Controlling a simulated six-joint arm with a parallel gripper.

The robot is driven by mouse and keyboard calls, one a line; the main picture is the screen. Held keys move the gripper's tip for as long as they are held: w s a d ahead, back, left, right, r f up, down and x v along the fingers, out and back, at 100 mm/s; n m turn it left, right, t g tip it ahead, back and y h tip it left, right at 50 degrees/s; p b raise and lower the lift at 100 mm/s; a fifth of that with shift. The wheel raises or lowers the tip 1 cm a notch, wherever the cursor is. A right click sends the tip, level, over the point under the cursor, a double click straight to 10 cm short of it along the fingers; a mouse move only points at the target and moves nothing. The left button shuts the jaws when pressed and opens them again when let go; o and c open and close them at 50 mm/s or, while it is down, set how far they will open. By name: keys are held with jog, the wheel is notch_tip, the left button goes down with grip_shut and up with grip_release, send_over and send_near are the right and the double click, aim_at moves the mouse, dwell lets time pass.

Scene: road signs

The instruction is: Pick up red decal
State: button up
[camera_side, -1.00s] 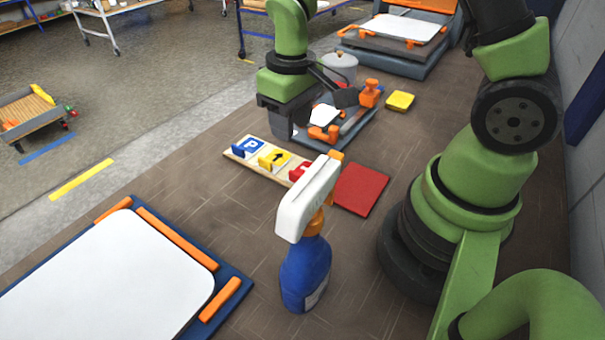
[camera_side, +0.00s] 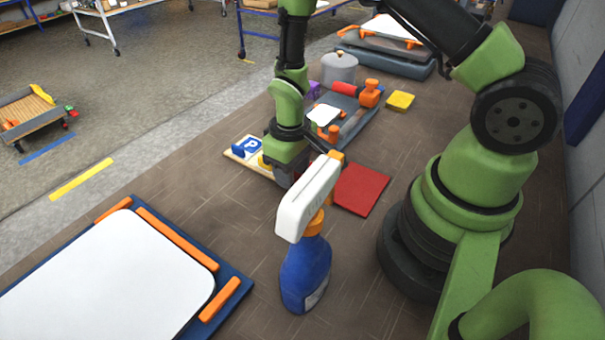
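The wooden board (camera_side: 231,153) holds a row of decals with small grips. The blue decal with a P (camera_side: 251,144) is at its left end, and a sliver of the yellow decal (camera_side: 263,162) shows beside my gripper. My gripper (camera_side: 287,178) points down over the board, right of the yellow decal, where the red decal sat in the earlier frame. The red decal is hidden behind my gripper and the spray bottle's head. The fingertips are hidden too, so I cannot tell whether they are open or touching anything.
A blue spray bottle (camera_side: 305,272) with a white head stands close in front of the board. A flat red square (camera_side: 360,189) lies to the right. A large white sign plate on a blue frame (camera_side: 237,298) is at lower left. A grey tray, a pot (camera_side: 339,69) and a yellow block (camera_side: 400,100) are behind.

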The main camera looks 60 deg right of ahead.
jog(key=shift+c, duration=0.4)
grip_shut()
notch_tip(320, 180, up, 13)
jog(key=shift+r, duration=0.2)
dwell(0.9)
